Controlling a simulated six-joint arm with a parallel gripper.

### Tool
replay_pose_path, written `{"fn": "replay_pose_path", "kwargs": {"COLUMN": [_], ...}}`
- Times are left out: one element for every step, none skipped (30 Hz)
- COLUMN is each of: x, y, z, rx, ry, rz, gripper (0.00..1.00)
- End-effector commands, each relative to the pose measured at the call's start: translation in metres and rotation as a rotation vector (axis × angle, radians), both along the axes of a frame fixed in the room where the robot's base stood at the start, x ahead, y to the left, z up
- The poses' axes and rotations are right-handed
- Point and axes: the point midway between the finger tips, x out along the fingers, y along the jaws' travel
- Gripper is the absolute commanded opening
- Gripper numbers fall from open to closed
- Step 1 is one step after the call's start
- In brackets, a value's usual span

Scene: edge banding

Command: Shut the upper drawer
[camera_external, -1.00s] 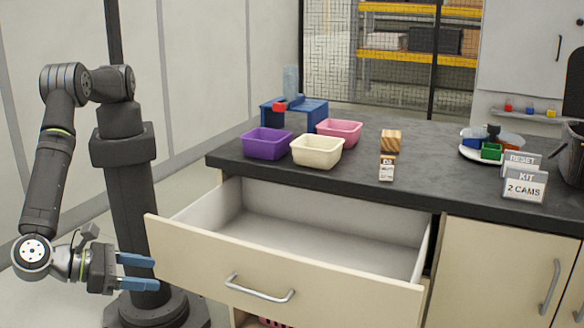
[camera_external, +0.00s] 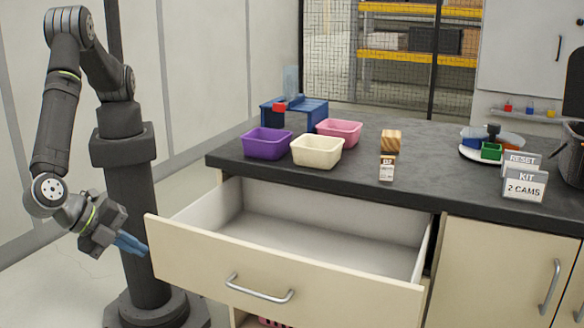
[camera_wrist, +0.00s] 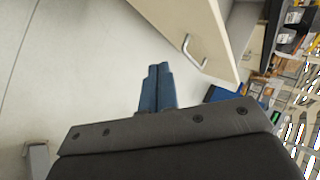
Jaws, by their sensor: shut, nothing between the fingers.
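The upper drawer (camera_external: 280,277) is pulled far out from under the black counter and looks empty inside. Its cream front carries a grey bar handle (camera_external: 259,288); the front and handle also show in the wrist view (camera_wrist: 196,50). My gripper (camera_external: 133,244) is at the left of the drawer, near the left end of its front and pointing down to the right. Its blue fingers are together with nothing between them, as the wrist view also shows (camera_wrist: 157,88). I cannot tell how far the fingertips are from the drawer front.
The counter (camera_external: 440,195) holds a purple bin (camera_external: 267,144), a cream bin (camera_external: 317,151), a pink bin (camera_external: 339,131), a wooden block (camera_external: 391,140) and a small box. A closed cupboard (camera_external: 500,270) is right of the drawer. The floor at left is clear.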

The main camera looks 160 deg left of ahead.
Motion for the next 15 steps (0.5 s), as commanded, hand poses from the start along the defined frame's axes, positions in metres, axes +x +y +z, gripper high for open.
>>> {"fn": "replay_pose_path", "kwargs": {"x": [-0.006,-0.009,-0.014,-0.017,-0.021,-0.025,-0.027,-0.03,-0.033,-0.035,-0.036,-0.038,-0.039,-0.04,-0.04], "y": [-0.001,-0.002,-0.003,-0.004,-0.005,-0.006,-0.007,-0.007,-0.008,-0.008,-0.009,-0.01,-0.01,-0.01,-0.009], "z": [0.003,0.004,0.005,0.006,0.006,0.008,0.008,0.008,0.009,0.01,0.01,0.01,0.01,0.01,0.009], "rx": [-0.017,-0.026,-0.039,-0.049,-0.057,-0.067,-0.074,-0.08,-0.087,-0.091,-0.094,-0.098,-0.1,-0.101,-0.103], "ry": [-0.067,-0.111,-0.168,-0.208,-0.246,-0.293,-0.323,-0.353,-0.384,-0.406,-0.423,-0.443,-0.455,-0.463,-0.47], "rz": [0.069,0.115,0.177,0.221,0.264,0.319,0.355,0.39,0.432,0.459,0.481,0.506,0.52,0.532,0.543], "gripper": [0.0,0.0,0.0,0.0,0.0,0.0,0.0,0.0,0.0,0.0,0.0,0.0,0.0,0.0,0.0]}}
